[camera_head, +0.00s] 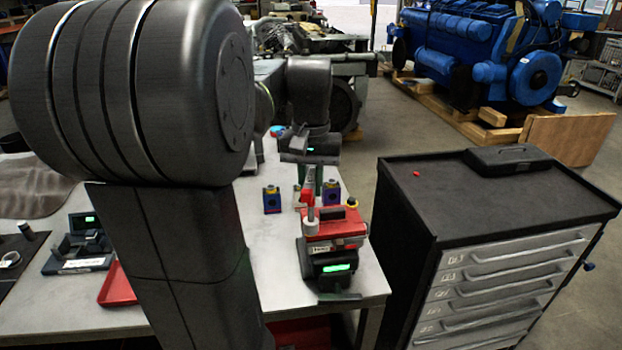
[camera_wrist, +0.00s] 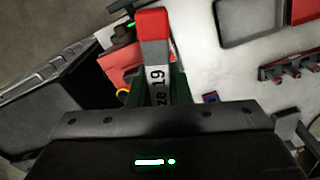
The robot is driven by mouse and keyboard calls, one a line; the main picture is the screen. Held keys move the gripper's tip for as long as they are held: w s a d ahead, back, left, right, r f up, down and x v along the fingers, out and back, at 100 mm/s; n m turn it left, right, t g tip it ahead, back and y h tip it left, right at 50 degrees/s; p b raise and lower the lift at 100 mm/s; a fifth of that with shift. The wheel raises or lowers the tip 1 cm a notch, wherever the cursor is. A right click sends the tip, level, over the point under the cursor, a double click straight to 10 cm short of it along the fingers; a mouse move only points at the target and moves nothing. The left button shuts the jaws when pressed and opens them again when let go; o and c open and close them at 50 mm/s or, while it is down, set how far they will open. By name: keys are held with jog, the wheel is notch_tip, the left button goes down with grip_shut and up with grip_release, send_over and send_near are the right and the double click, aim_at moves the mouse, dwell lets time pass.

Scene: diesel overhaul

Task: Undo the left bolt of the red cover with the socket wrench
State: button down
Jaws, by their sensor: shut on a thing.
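My gripper (camera_head: 310,176) is above the left end of the red cover (camera_head: 343,224), its green-edged fingers shut on the socket wrench (camera_head: 309,192). In the wrist view the wrench's grey handle (camera_wrist: 157,75) has a red end and the partly hidden mark "ze 19", and lies between the fingers of my gripper (camera_wrist: 162,92). In the head view the wrench's lower end stands over the cover's left side. The left bolt is hidden beneath it, and I cannot tell whether the socket is seated. A yellow-topped bolt (camera_head: 352,203) shows at the cover's right.
The cover's black unit with a green display (camera_head: 336,268) stands near the grey table's right edge. Two blue blocks (camera_head: 271,200) (camera_head: 331,192) stand behind it. A red tray (camera_head: 117,287) is at left. A dark drawer cabinet (camera_head: 500,215) stands across a narrow gap.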

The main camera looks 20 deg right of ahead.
jog(key=n+p, duration=0.1)
jog(key=n, duration=0.2)
jog(key=shift+r, duration=0.1)
jog(key=n+p, duration=0.1)
jog(key=n, duration=0.3)
jog(key=shift+n, duration=0.3)
jog(key=n+p, duration=0.1)
jog(key=n, duration=0.6)
jog(key=shift+n, duration=0.3)
jog(key=n, duration=0.7)
jog(key=shift+n, duration=0.3)
jog(key=n, duration=0.8)
